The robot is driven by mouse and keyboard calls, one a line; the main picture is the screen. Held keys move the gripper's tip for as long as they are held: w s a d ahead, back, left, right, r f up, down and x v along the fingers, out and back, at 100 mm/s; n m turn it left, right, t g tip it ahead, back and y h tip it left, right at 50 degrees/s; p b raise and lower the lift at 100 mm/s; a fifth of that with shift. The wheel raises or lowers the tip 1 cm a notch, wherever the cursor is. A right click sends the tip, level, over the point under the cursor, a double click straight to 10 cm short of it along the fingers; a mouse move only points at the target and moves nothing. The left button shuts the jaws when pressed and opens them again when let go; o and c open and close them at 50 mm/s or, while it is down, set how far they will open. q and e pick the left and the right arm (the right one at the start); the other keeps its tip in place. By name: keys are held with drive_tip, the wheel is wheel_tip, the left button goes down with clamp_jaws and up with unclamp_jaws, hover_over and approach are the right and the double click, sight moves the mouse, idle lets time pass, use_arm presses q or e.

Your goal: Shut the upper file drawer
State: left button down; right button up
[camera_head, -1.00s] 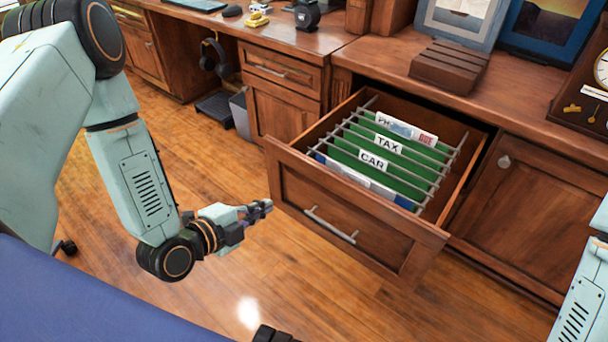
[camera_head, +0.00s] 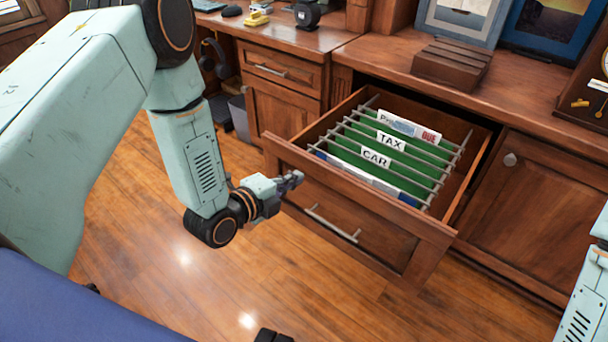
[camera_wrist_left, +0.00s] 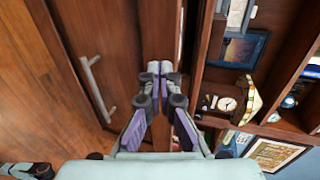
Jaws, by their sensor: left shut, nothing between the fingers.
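The upper file drawer (camera_head: 350,228) is pulled out of the wooden cabinet. Its front has a metal bar handle (camera_head: 332,223), and hanging green folders (camera_head: 372,158) with labels such as TAX and CAR show inside. My left gripper (camera_head: 296,178) is shut and empty, near the left part of the drawer front. In the left wrist view, the shut fingertips (camera_wrist_left: 154,68) appear over the drawer front's upper edge, with the handle (camera_wrist_left: 97,85) to the left; I cannot tell whether they touch. My right gripper is not clearly visible; only part of my right arm shows at the right edge.
A wooden letter holder (camera_head: 450,64) and picture frames stand on the cabinet top. A closed cabinet door (camera_head: 530,200) is right of the drawer. A bin (camera_head: 240,117) stands left, under the desk. The floor (camera_head: 330,290) before the drawer is clear.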

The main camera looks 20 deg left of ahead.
sight(313, 165)
use_arm(q)
drive_tip(key=shift+w+d+b, duration=0.15)
drive_tip(key=shift+w+d, duration=0.1)
drive_tip(key=shift+w, duration=0.4)
drive_tip(key=shift+w+d+b, duration=0.2)
drive_tip(key=shift+w, duration=0.45)
drive_tip(key=shift+w+d+b, duration=0.15)
drive_tip(key=shift+w+d, duration=0.1)
drive_tip(key=shift+w, duration=0.4)
drive_tip(key=shift+w, duration=0.1)
